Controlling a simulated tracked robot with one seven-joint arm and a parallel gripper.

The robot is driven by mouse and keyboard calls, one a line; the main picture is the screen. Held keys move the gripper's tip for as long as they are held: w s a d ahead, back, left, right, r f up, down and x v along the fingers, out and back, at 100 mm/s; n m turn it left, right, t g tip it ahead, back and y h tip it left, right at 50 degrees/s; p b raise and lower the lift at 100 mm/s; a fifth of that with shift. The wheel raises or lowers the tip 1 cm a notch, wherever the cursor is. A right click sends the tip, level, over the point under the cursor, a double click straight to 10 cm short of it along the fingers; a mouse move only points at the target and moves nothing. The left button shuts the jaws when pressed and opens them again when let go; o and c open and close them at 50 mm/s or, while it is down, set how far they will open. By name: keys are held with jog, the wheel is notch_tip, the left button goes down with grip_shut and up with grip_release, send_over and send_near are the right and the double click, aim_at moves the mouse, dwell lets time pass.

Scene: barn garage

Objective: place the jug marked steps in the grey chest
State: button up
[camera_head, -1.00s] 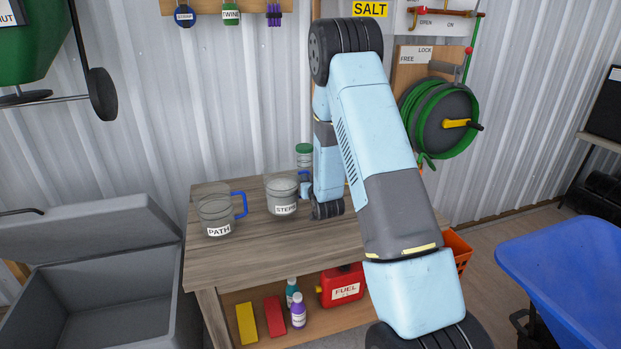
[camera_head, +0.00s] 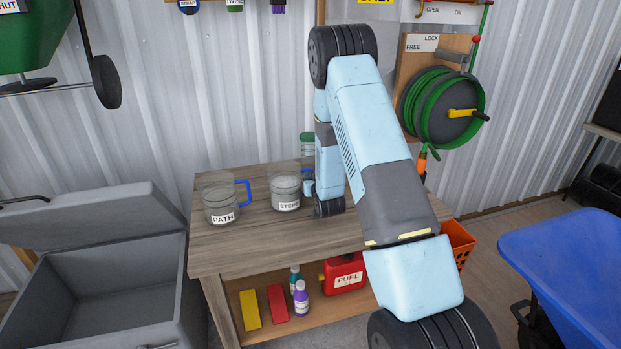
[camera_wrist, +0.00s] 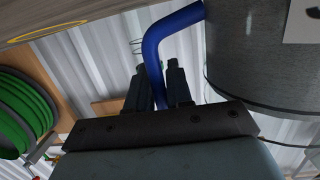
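The jug marked STEPS (camera_head: 286,189), clear with a grey lower part, is at the workbench's middle.
A similar jug marked PATH (camera_head: 220,203) stands on the workbench (camera_head: 235,250), between the STEPS jug and the chest. A green-lidded jar (camera_head: 307,143) is behind. A blue wheelbarrow (camera_head: 570,270) is at the right. The hose reel (camera_head: 445,112) hangs on the wall.

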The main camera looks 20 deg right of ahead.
jog(key=o, duration=0.4)
jog(key=shift+r, duration=0.1)
